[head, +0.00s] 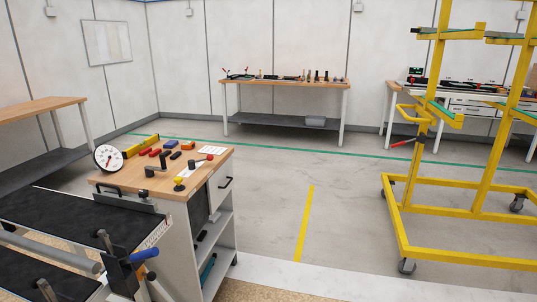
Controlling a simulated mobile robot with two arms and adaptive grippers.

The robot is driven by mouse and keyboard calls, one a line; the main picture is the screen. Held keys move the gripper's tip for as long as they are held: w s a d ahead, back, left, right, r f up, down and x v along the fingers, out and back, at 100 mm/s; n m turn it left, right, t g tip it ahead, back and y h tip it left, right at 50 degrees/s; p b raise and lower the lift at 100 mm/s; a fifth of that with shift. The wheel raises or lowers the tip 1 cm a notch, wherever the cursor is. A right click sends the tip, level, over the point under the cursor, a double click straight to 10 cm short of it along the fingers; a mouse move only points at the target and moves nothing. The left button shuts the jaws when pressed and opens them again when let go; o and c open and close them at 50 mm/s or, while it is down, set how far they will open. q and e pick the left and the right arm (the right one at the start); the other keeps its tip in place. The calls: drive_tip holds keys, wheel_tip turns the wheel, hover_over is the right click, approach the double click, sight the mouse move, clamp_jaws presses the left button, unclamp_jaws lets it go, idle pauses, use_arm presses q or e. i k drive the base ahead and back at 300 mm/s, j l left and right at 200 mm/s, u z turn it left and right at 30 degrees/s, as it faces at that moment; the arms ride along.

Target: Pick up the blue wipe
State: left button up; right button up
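A small blue item (171,143) lies on the wooden top of the grey tool cart (222,182) at the left. It is too small to tell for sure whether it is the blue wipe. A teal-blue thing (207,268) also shows partly on the cart's lower shelf, and I cannot tell what it is. Neither of my grippers is in the head view.
On the cart top stand a round dial gauge (108,157), a yellow level (142,146) and several small tools. A dark-topped bench (60,215) with clamps fills the lower left. A yellow wheeled rack (410,215) stands right. The floor between (270,190) is clear.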

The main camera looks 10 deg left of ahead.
sight(170, 144)
drive_tip(key=i+l+u, duration=0.15)
drive_tip(key=i+u, duration=0.25)
drive_tip(key=i+l+u, duration=0.85)
drive_tip(key=i+u, duration=0.1)
drive_tip(key=u, duration=1.25)
drive_tip(key=z, duration=1.35)
drive_tip(key=i+l, duration=0.15)
drive_tip(key=l, duration=0.2)
drive_tip(key=i+l, duration=0.15)
drive_tip(key=l, duration=0.25)
drive_tip(key=i+l+u, duration=0.1)
drive_tip(key=l, duration=0.25)
drive_tip(key=i+l, duration=0.25)
drive_tip(key=i+l+u, duration=0.1)
drive_tip(key=l, duration=0.4)
